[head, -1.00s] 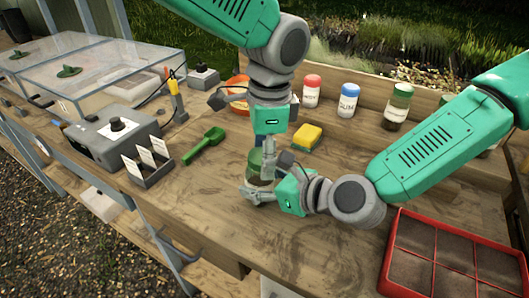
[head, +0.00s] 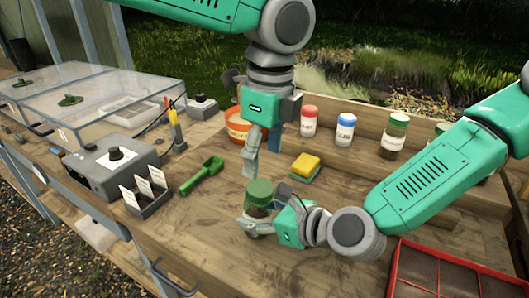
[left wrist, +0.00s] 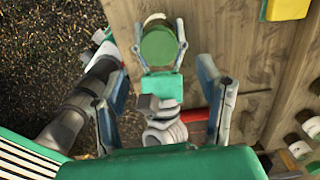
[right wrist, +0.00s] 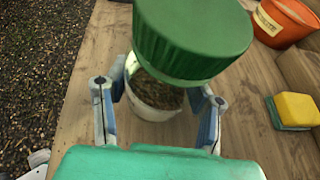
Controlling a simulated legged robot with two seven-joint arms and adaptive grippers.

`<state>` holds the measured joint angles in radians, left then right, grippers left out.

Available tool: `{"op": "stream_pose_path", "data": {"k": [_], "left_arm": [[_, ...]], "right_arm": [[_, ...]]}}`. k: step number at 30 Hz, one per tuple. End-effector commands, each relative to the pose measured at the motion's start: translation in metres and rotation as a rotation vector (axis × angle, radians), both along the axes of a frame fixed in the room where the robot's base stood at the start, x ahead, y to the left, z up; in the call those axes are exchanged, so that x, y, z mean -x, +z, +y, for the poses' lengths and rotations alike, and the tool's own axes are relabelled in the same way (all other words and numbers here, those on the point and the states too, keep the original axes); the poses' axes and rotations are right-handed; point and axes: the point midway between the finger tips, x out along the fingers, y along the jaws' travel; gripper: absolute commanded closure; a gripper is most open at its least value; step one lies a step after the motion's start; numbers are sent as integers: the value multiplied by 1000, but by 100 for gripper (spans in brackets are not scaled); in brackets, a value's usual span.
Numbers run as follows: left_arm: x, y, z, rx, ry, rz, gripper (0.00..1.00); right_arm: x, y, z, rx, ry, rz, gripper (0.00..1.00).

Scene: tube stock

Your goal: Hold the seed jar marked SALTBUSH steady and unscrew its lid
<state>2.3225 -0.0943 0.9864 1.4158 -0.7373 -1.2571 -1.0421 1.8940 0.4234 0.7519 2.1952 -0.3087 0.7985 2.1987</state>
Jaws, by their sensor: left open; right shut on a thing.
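A clear jar with a green lid and dark contents (head: 259,212) stands upright on the bench. Its lid (head: 259,189) sits on top; I cannot tell whether it is loosened. The lid fills the upper part of the right wrist view (right wrist: 193,40), and it also shows in the left wrist view (left wrist: 158,46). No name is readable on this jar. My right gripper (head: 263,222) is shut around the jar body below the lid, from the right. My left gripper (head: 263,158) is open and empty, pointing down above the jar, apart from the lid.
A yellow-green sponge (head: 305,168), an orange tub (head: 238,126) and a green scoop (head: 203,177) lie around. A red tray (head: 440,256) is front right. Bench front is clear.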

Motion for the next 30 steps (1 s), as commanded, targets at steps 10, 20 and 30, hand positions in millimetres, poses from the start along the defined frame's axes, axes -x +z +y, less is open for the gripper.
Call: {"op": "stream_pose_path", "data": {"k": [10,20,30], "left_arm": [[-2,-53,2,-1,-2,3,40],[-3,-74,5,1,0,-1,40],[-3,-74,4,1,1,-1,89]], "right_arm": [[-1,0,-1,-1,0,-1,100],[0,1,0,-1,0,-2,100],[0,1,0,-1,0,-1,100]]}}
